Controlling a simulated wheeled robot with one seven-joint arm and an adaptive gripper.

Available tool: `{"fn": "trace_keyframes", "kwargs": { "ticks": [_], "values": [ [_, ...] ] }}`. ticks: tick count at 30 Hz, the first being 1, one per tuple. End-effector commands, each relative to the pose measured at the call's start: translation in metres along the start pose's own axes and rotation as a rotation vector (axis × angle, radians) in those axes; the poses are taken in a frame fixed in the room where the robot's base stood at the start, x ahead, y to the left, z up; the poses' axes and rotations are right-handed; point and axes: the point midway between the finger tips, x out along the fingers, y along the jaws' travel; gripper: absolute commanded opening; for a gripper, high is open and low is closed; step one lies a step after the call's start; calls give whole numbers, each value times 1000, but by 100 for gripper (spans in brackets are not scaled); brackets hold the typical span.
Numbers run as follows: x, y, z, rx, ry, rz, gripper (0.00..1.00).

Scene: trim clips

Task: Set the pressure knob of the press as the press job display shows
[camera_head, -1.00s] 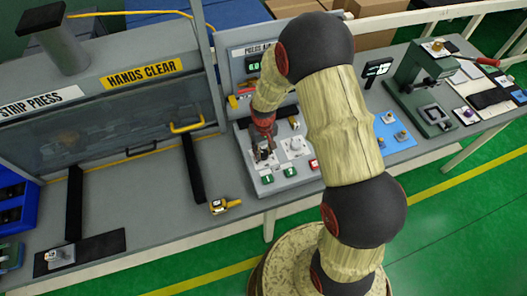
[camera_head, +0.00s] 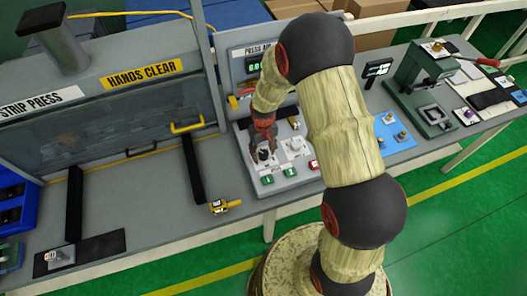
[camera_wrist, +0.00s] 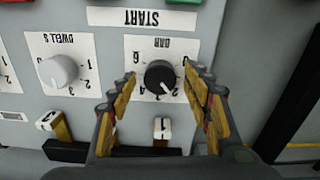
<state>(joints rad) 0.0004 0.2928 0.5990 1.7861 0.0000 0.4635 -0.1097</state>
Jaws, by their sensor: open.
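The pressure knob (camera_wrist: 160,77) is round and black, on a white BAR dial that appears upside down in the wrist view. Its white pointer mark is towards the lower right, near the 2; the exact setting is hard to read. My gripper (camera_wrist: 163,80) is open, its two fingers on either side of the knob with visible gaps, apparently not touching it. In the head view my gripper (camera_head: 264,150) is low over the press control panel (camera_head: 247,160). A green readout (camera_head: 254,64) on the panel's upright back is partly hidden by my arm.
A white DWELL knob (camera_wrist: 58,71) sits beside the pressure dial. Green buttons (camera_head: 290,172) and a red button (camera_head: 313,165) line the panel's front. A small display (camera_head: 378,68) stands to the right.

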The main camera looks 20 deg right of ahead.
Motion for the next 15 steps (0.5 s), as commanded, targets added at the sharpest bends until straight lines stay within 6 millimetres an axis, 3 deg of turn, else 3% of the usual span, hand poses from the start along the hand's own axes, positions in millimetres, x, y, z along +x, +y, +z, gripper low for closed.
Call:
{"fn": "trace_keyframes", "kwargs": {
  "ticks": [8, 15],
  "values": [
    [-10, 0, -1, 0, 1, 0, 49],
    [-56, 0, -1, 0, 4, 1, 49]
  ]
}}
